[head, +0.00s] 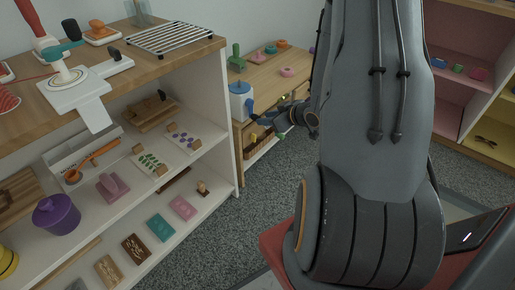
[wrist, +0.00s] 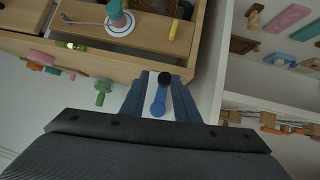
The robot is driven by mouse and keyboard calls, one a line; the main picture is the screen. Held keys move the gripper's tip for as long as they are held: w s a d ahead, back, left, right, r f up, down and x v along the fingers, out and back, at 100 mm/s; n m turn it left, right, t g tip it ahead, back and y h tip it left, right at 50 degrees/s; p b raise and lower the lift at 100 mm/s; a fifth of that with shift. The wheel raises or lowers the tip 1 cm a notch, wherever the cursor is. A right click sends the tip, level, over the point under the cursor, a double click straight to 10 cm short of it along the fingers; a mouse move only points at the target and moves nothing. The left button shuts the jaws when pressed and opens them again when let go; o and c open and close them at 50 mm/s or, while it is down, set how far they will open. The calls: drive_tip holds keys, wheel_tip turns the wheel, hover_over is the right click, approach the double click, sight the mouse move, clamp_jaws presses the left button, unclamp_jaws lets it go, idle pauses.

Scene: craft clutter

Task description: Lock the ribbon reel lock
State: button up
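A blue-and-white device (head: 241,104) stands at the near left end of the wooden cabinet in the head view. I cannot tell for sure that it is the ribbon reel lock. In the wrist view a blue lever (wrist: 159,101) with a black knob sits over a white surface, between the two fingers of my gripper (wrist: 162,84). Gaps show on both sides of the lever, so the fingers are apart and not closed on it. In the head view my gripper (head: 277,121) is small and dark beside the device, partly hidden by my arm.
The wooden cabinet (head: 262,72) holds a green piece (head: 236,60) and several small coloured pieces. An open drawer-like space with a yellow piece (wrist: 173,30) lies close by in the wrist view. A white shelf (head: 226,150) stands to the left. Grey carpet (head: 215,240) is clear below.

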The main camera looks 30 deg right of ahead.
sight(253, 137)
drive_tip(key=s+d+f+t+y+b, duration=0.1)
drive_tip(key=s+f+t+y+b, duration=0.15)
drive_tip(key=f+b, duration=0.35)
drive_tip(key=s+d+f+t+y+b, duration=0.1)
drive_tip(key=f+t+b, duration=0.3)
drive_tip(key=f+b, duration=0.25)
drive_tip(key=b+x, duration=0.3)
drive_tip(key=x, duration=0.4)
drive_tip(key=shift+w+a+f+m, duration=0.2)
drive_tip(key=shift+a+f+m, duration=0.1)
drive_tip(key=shift+a, duration=0.15)
drive_tip(key=shift+g, duration=0.25)
clamp_jaws()
